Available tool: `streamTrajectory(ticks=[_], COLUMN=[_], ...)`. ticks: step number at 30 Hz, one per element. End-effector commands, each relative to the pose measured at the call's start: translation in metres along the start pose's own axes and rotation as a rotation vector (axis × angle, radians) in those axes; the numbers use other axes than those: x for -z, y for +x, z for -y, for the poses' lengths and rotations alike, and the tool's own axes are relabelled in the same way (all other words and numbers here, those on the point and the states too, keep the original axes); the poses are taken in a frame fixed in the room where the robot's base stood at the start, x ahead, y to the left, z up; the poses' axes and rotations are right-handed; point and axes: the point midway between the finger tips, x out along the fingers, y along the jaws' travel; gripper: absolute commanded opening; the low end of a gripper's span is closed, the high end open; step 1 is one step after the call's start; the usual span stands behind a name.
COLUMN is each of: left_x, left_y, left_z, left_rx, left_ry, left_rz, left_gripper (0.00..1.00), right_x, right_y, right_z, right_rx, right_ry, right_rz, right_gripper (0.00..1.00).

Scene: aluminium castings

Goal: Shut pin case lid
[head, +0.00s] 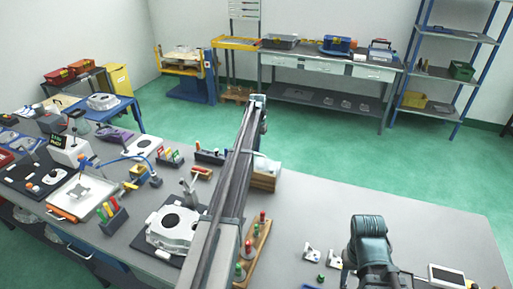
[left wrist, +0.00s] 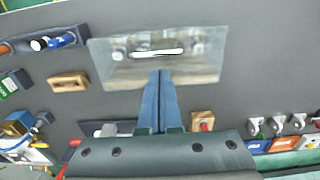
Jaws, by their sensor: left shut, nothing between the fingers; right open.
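The pin case shows in the head view as a wooden box (head: 264,182) with a clear lid (head: 270,165), partly covered by my left arm. In the left wrist view the clear lid (left wrist: 115,65) is a see-through rectangle with a bright glare strip. I cannot tell how far open the lid stands. My left gripper (left wrist: 161,74) is shut and empty, its blue fingertips over the near edge of the lid in that view. Whether they touch it is unclear. In the head view my left gripper is hidden behind its arm. My right gripper is not visible; only its arm shows at lower right.
A wooden pin rack (head: 258,240) and a large casting (head: 172,226) stand close to my left arm. Small white castings (head: 311,254) lie near my right arm. A wooden block (left wrist: 68,82) lies left of the lid. The table's right part is mostly clear.

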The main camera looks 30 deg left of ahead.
Motion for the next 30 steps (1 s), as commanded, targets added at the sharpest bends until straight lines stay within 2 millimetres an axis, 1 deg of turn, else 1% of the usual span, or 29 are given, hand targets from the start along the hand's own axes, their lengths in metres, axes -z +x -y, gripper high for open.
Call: streamTrajectory(ticks=[11, 17, 23, 30], left_x=[0.000, 0.000, 0.000, 0.000], left_y=[0.000, -0.007, -0.026, -0.063], left_z=[0.000, 0.000, 0.000, 0.000], left_rx=[0.000, 0.000, 0.000, 0.000], left_ry=[0.000, 0.000, 0.000, 0.000], left_rz=[0.000, 0.000, 0.000, 0.000], left_gripper=[0.00, 0.00, 0.00, 0.00], right_x=[0.000, 0.000, -0.002, -0.004], right_y=[0.000, -0.007, -0.026, -0.062], right_z=[0.000, -0.001, -0.002, -0.006], right_rx=[0.000, 0.000, 0.001, 0.002], right_ry=[0.000, 0.001, 0.005, 0.012], right_rz=[0.000, 0.000, 0.000, 0.000], right_gripper=[0.50, 0.50, 0.50, 0.50])
